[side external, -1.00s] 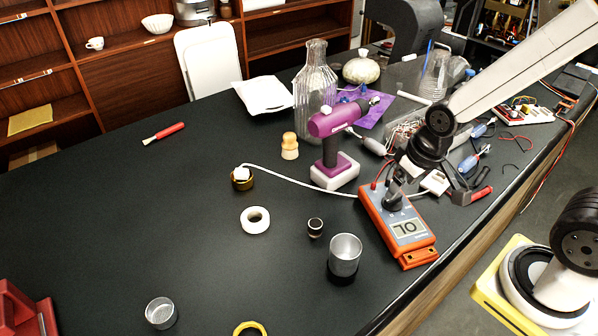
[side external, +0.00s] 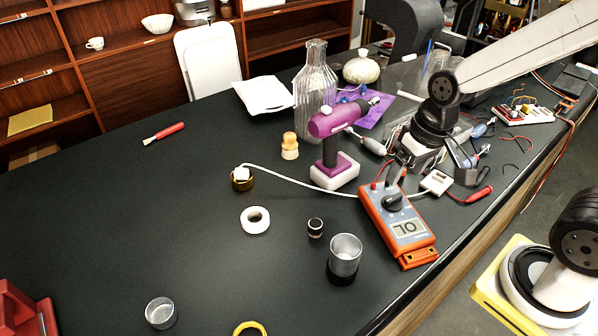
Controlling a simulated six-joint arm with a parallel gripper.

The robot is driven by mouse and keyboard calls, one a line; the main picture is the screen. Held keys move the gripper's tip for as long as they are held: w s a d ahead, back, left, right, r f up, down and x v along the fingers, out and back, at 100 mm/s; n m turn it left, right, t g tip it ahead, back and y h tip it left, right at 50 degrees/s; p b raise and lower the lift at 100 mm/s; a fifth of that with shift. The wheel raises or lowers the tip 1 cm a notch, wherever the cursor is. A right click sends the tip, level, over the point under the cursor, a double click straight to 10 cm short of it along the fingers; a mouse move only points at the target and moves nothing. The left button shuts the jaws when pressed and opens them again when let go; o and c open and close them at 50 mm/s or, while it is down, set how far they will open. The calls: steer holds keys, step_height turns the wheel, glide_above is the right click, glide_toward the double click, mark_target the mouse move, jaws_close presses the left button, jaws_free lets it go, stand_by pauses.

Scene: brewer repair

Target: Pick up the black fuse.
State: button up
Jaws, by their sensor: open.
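No part is plainly recognizable as the black fuse. A small dark cylinder with a pale rim (side external: 315,228) stands on the bench left of the orange multimeter, and I cannot tell whether it is the fuse. My gripper (side external: 430,176) is at the right, above the bench behind the multimeter. It points down with its fingers apart, and I see nothing held between them. The dark cylinder is well to the left of my gripper and nearer the camera.
The orange multimeter (side external: 398,224) lies just in front of my gripper, near the bench edge. A purple drill (side external: 333,145) stands left of it, with a glass bottle (side external: 314,90) behind. A metal cup (side external: 345,252) is in front. The left bench is mostly clear.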

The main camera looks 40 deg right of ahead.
mark_target(314, 223)
steer(key=w+a+m+y, duration=0.8)
steer(key=a+m+y, duration=0.3)
steer(key=m, duration=0.6)
steer(key=shift+m+y, duration=0.4)
steer(key=shift+y, duration=0.4)
steer(key=f, duration=0.3)
steer(key=d+f, duration=0.1)
steer(key=f, duration=0.5)
steer(key=shift+d, duration=0.25)
steer(key=shift+f, duration=0.3)
steer(key=shift+a, duration=0.15)
steer(key=shift+x, duration=1.15)
steer(key=shift+f, duration=0.1)
